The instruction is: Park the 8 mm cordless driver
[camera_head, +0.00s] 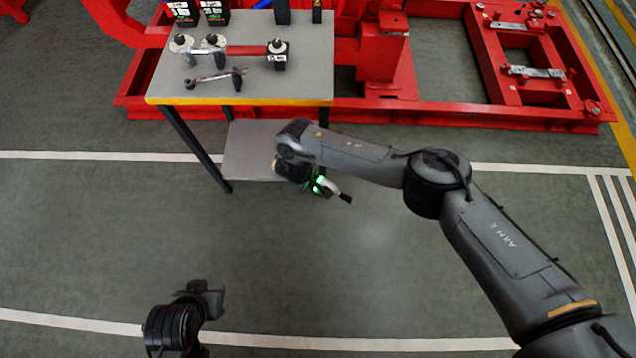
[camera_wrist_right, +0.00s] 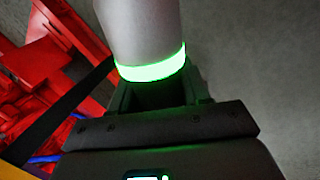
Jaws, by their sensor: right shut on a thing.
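The cordless driver (camera_head: 330,187) is a pale grey tool with a dark tip, in front of the table's lower right. In the right wrist view the driver (camera_wrist_right: 145,30) is a grey cylinder with a glowing green ring, rising from between the jaws. My right gripper (camera_head: 314,184) is shut on it, clear of the table; the grip itself is partly hidden by my arm and the gripper body. In the right wrist view my right gripper (camera_wrist_right: 155,97) is dark. My left gripper (camera_head: 207,288) is low at the left, far from the driver; its jaws are unclear.
A grey table (camera_head: 300,83) with a yellow front edge carries a red-handled tool (camera_head: 248,50), a wrench (camera_head: 215,77) and dark holders at the back. A lower shelf (camera_head: 245,150) shows beneath. A red steel frame (camera_head: 440,108) stands behind. The floor in front is clear.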

